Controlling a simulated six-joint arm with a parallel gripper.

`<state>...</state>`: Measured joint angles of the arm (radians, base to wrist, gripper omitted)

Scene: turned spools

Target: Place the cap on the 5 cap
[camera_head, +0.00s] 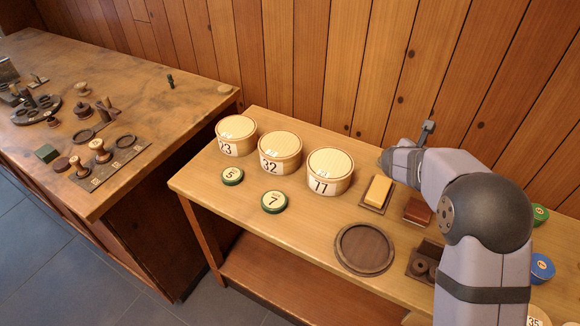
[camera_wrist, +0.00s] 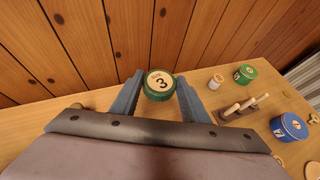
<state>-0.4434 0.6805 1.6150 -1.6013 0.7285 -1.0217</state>
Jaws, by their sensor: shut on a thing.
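My gripper (camera_wrist: 160,82) is shut on a green-rimmed round cap (camera_wrist: 159,84) with a pale face marked 3, which sits between its two fingers in the wrist view. In the head view my gripper (camera_head: 428,129) shows only partly, raised at the back near the wood wall, and the held cap is hidden. The 5 cap (camera_head: 232,176), green with a pale face, lies flat on the bench at the left, its top bare. A similar 7 cap (camera_head: 274,201) lies to its right and nearer. My gripper is well to the right of both.
Round boxes marked 23 (camera_head: 237,134), 32 (camera_head: 280,153) and apparently 77 (camera_head: 331,172) stand behind the caps. A yellow block (camera_head: 379,190), a brown block (camera_head: 417,210) and a round tray (camera_head: 347,258) lie to the right. A blue tin (camera_head: 541,268) is at the far right.

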